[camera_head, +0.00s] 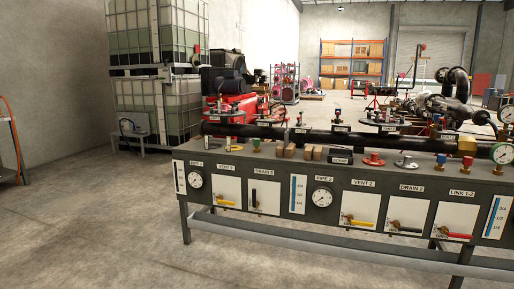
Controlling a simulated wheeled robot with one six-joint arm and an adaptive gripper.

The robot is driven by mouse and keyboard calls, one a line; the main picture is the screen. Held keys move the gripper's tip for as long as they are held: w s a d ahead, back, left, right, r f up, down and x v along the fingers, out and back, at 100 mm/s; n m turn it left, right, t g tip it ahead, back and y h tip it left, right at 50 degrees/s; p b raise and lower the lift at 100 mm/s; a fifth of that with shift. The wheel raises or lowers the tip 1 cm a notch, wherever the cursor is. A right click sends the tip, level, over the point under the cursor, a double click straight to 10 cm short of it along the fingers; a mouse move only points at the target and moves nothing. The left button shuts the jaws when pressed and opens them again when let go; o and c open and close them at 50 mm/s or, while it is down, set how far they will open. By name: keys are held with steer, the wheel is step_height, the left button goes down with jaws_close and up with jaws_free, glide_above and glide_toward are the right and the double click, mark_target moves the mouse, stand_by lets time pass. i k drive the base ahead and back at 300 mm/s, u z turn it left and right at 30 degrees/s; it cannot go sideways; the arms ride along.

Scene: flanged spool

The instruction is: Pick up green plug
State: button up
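No part of my gripper shows in the head view.
A long black pipe (350,138) runs along the bench. Caged tanks (158,105) stand behind left. The floor (90,225) at front left is clear.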

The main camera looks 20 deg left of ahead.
mark_target(256, 141)
steer(key=u, duration=0.4)
steer(key=i, duration=0.6)
steer(key=u, duration=0.95)
steer(key=i, duration=1.05)
steer(key=z, duration=0.25)
steer(key=i, duration=1.15)
steer(key=z, duration=0.9)
steer(key=i, duration=0.25)
steer(key=z, duration=0.15)
